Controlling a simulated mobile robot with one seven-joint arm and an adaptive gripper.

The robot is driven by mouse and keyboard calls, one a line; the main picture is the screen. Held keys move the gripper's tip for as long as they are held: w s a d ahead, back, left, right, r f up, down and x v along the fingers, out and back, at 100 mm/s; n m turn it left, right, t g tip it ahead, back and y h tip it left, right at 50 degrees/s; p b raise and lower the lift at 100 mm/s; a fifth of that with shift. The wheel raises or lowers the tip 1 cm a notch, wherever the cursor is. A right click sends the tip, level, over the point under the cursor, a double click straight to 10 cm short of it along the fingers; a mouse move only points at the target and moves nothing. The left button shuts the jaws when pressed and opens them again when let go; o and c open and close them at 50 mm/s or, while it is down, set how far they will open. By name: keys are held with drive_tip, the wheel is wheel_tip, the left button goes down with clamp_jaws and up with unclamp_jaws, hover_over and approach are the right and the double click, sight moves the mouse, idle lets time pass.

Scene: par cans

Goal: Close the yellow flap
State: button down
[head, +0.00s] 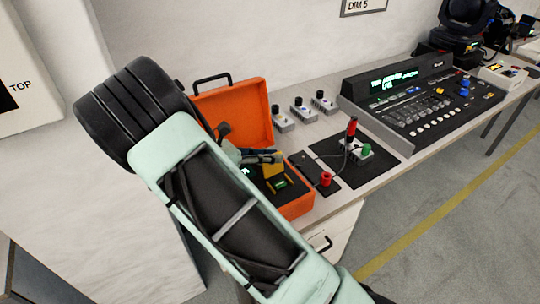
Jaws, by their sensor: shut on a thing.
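An orange case (290,207) stands open on the table, its lid (240,112) raised at the back. Inside it is a dark device with a small lit green display. The yellow flap (273,169) stands up from this device. My gripper (262,157) reaches into the case from the left and is shut on the flap near its upper edge. My pale green arm hides the left part of the case and most of the gripper, so the fingertips show only in part.
Right of the case lie a black device with a red knob (326,179) and a dark mat with a grey box carrying red and green plugs (362,151). Several small grey knob boxes (302,110) stand behind. A lighting console (425,98) fills the table further right.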

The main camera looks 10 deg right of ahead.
drive_tip(key=shift+s+r+m+t+y+b, duration=0.25)
drive_tip(key=shift+s+m+t+y+b, duration=0.15)
drive_tip(key=shift+s+m+t+b, duration=0.45)
drive_tip(key=s+m+t+b, duration=0.1)
drive_tip(key=m+b, duration=0.1)
drive_tip(key=s+m+t+b, duration=0.1)
drive_tip(key=shift+d+f+m+y+b, duration=0.2)
drive_tip(key=shift+d+m+y+b, duration=0.1)
drive_tip(key=shift+d+m+b, duration=0.1)
drive_tip(key=m+b, duration=0.1)
drive_tip(key=b, duration=0.1)
drive_tip(key=s+f+m+t+b, duration=0.1)
drive_tip(key=b, duration=0.2)
drive_tip(key=s+d+m+t+b, duration=0.1)
drive_tip(key=b, duration=0.1)
drive_tip(key=shift+s+f+m+t+b, duration=0.15)
drive_tip(key=shift+s+m+t+b, duration=0.1)
drive_tip(key=shift+b, duration=0.15)
drive_tip(key=m+b, duration=0.1)
drive_tip(key=t+b, duration=0.1)
drive_tip(key=b, duration=0.1)
drive_tip(key=shift+s+d+f+m+b, duration=0.1)
drive_tip(key=shift+s+f+m+b, duration=0.1)
drive_tip(key=shift+s+m+b, duration=0.3)
drive_tip(key=shift+m+b, duration=0.1)
drive_tip(key=shift+b, duration=0.15)
drive_tip(key=shift+r+h, duration=0.1)
drive_tip(key=shift+h, duration=0.3)
